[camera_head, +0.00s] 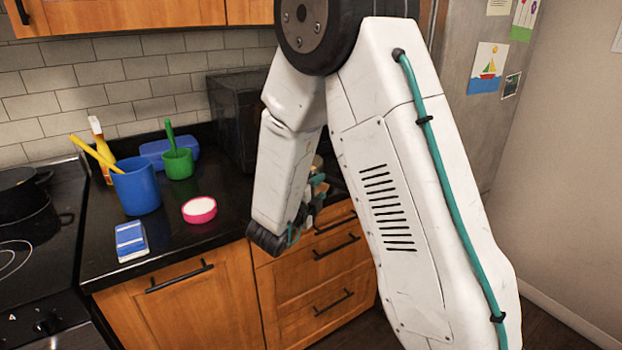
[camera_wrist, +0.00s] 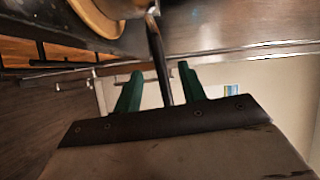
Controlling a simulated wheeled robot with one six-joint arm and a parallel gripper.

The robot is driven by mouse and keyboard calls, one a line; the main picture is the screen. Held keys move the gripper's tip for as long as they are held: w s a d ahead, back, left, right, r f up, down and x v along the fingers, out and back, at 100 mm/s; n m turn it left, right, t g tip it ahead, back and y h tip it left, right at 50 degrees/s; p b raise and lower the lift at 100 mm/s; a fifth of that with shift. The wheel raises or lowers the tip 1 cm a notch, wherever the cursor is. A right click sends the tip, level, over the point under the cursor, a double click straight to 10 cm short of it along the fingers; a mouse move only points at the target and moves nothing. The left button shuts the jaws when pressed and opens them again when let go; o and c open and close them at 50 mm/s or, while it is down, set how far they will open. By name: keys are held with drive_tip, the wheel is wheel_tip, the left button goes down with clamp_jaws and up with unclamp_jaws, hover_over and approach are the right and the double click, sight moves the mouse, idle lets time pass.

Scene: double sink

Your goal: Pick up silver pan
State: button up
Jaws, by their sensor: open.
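In the wrist view, a round pan (camera_wrist: 97,14) with a shiny, tan-coloured side shows at the top left, cut off by the frame edge. The fingers are open on either side of the handle, with a visible gap to each. In the head view my gripper (camera_head: 317,187) is at the counter's front edge, partly hidden by my arm. The pan is mostly hidden there behind my arm.
On the counter stand a blue cup (camera_head: 137,187), a green cup (camera_head: 178,164), a pink-rimmed round dish (camera_head: 199,210) and a blue-white sponge (camera_head: 131,240). A black box-shaped appliance (camera_head: 236,115) stands behind. A dark pot (camera_head: 22,197) sits on the stove. Drawers (camera_head: 325,275) are below my gripper.

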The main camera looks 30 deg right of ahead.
sight(328, 182)
drive_tip(key=x, duration=0.7)
drive_tip(key=shift+s+d, duration=0.15)
clamp_jaws()
